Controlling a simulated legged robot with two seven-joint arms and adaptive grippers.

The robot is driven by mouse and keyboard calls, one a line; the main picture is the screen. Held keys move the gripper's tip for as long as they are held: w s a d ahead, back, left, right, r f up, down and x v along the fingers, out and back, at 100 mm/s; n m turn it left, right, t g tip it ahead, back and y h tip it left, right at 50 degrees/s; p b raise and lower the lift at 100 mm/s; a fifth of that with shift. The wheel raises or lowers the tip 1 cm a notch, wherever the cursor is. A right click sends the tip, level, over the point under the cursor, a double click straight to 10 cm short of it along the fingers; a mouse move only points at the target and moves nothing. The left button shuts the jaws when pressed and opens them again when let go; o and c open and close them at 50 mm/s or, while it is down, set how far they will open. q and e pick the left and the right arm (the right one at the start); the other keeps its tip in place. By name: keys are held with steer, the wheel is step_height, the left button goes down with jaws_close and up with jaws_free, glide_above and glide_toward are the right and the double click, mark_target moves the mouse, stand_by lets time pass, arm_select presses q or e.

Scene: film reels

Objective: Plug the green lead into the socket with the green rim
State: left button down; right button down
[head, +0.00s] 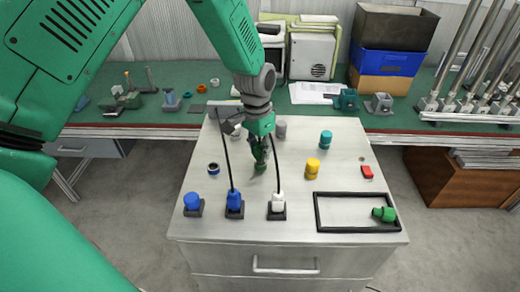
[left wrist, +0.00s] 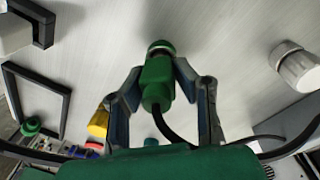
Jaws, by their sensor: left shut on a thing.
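My left gripper (head: 262,150) is shut on the green lead's plug (left wrist: 157,80), above the middle of the grey cabinet top (head: 330,170). In the left wrist view, my left gripper (left wrist: 160,90) has a finger on each side of the plug. A black cable (left wrist: 175,132) runs from the plug's near end. My right gripper is not in view.
A blue plug (head: 235,200) and a white plug (head: 278,202) stand upright in black bases at the front. A black frame (head: 318,215) with a green connector (head: 384,214) lies front right. Yellow (head: 312,168) and teal (head: 326,139) cylinders stand right of the gripper.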

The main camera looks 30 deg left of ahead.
mark_target(258, 146)
arm_select(q)
steer(key=shift+f, duration=0.45)
steer(key=c, duration=1.6)
jaws_free()
steer(key=shift+o, duration=0.2)
steer(key=shift+r, duration=0.15)
steer(key=r+p, duration=0.4)
steer(key=r, duration=0.1)
steer(key=r+p, duration=0.3)
steer(key=shift+w+a+r, duration=0.1)
steer(key=shift+a+r, duration=0.1)
steer(key=shift+a, duration=0.1)
steer(key=shift+a+r, duration=0.1)
steer(key=shift+r, duration=1.1)
